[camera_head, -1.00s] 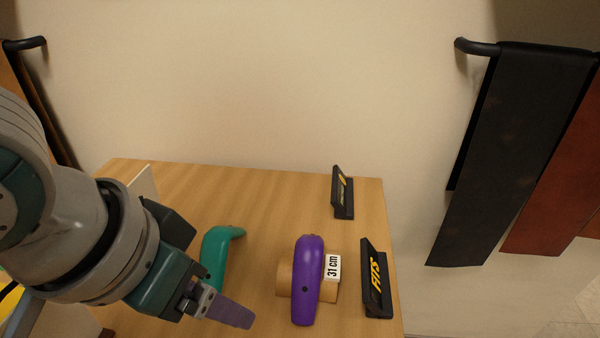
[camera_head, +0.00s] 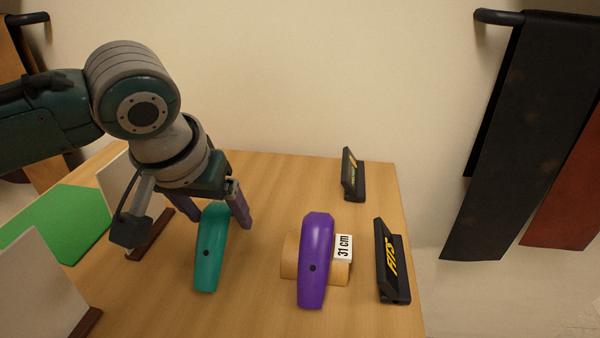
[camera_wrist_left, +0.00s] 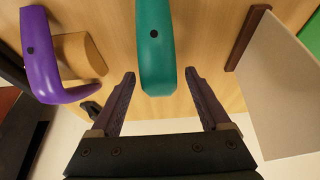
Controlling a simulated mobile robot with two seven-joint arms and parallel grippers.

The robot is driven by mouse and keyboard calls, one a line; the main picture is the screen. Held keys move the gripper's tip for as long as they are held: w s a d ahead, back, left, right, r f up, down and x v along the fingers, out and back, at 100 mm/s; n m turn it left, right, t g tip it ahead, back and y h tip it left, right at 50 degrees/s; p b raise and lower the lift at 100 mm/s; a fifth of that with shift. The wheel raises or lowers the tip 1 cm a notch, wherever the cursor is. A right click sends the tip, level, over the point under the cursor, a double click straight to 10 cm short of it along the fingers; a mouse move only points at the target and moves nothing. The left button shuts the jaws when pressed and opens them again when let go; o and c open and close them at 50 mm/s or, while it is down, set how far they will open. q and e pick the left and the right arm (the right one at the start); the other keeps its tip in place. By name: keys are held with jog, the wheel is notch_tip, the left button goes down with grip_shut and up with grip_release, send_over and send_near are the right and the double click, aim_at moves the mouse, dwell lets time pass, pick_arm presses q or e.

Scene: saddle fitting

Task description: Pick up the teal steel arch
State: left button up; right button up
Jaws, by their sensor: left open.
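The teal steel arch (camera_head: 209,255) stands on the wooden table, left of the purple arch (camera_head: 316,262). My left gripper (camera_head: 219,216) is open, with its fingers around the far end of the teal arch in the head view. In the left wrist view, the teal arch (camera_wrist_left: 155,50) lies ahead of and roughly between the open fingertips (camera_wrist_left: 160,75), apart from both. My right gripper is not in view.
The purple arch sits over a wooden block (camera_head: 337,271) with a "31 cm" label (camera_head: 343,247). Black signs (camera_head: 391,262) stand at the right. Pale upright panels (camera_head: 40,287) and a green sheet (camera_head: 62,220) are on the left. The table front between the arches is clear.

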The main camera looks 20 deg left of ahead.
pick_arm(q)
jog(key=b+x, duration=0.1)
jog(key=x, duration=0.2)
jog(key=shift+w+f, duration=0.15)
jog(key=shift+f, duration=0.15)
grip_shut()
dwell(0.4)
